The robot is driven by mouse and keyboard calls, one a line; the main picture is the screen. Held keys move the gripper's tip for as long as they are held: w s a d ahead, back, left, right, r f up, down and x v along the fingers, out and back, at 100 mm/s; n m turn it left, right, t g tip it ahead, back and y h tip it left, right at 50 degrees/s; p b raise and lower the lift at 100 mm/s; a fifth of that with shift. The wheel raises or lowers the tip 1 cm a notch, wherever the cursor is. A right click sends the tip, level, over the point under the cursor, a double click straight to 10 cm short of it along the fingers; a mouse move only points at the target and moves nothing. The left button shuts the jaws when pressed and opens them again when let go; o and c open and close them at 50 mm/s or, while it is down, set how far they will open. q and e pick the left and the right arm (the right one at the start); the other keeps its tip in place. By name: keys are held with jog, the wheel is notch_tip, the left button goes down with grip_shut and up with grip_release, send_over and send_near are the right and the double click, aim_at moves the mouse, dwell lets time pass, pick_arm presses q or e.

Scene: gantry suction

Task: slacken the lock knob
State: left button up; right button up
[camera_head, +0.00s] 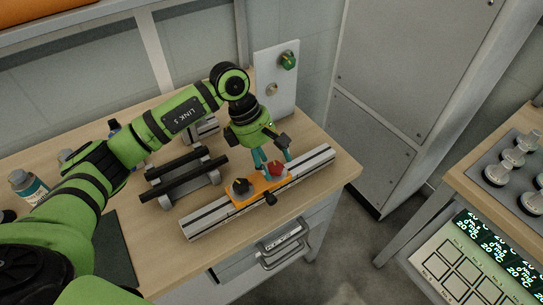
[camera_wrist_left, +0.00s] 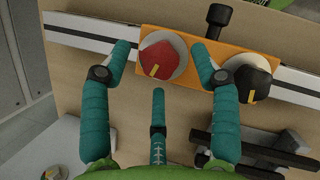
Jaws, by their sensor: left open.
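An orange carriage (camera_head: 255,193) sits on a grey rail (camera_head: 208,219) on the wooden bench. It bears a red knob (camera_head: 276,168) and a black knob (camera_head: 240,186); a black handle (camera_head: 271,198) sticks out from its side. In the left wrist view the red knob (camera_wrist_left: 158,57) and the black knob (camera_wrist_left: 246,77) each have a yellow mark. I cannot tell from looks alone which is the lock knob. My left gripper (camera_head: 272,158) is open over the red knob, its teal fingers spread around it with gaps visible in the left wrist view (camera_wrist_left: 161,50). My right gripper is not visible.
A stand with black bars (camera_head: 186,174) is left of the rail. A white panel with a green knob (camera_head: 287,61) stands at the bench's back. A bottle (camera_head: 27,184) is at the far left. A drawer handle (camera_head: 284,243) projects from the bench front.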

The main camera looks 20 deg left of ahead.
pick_arm(q)
jog(key=shift+d+f, duration=0.15)
jog(key=shift+f, duration=0.1)
jog(key=c, duration=1.1)
jog(key=shift+f, duration=0.1)
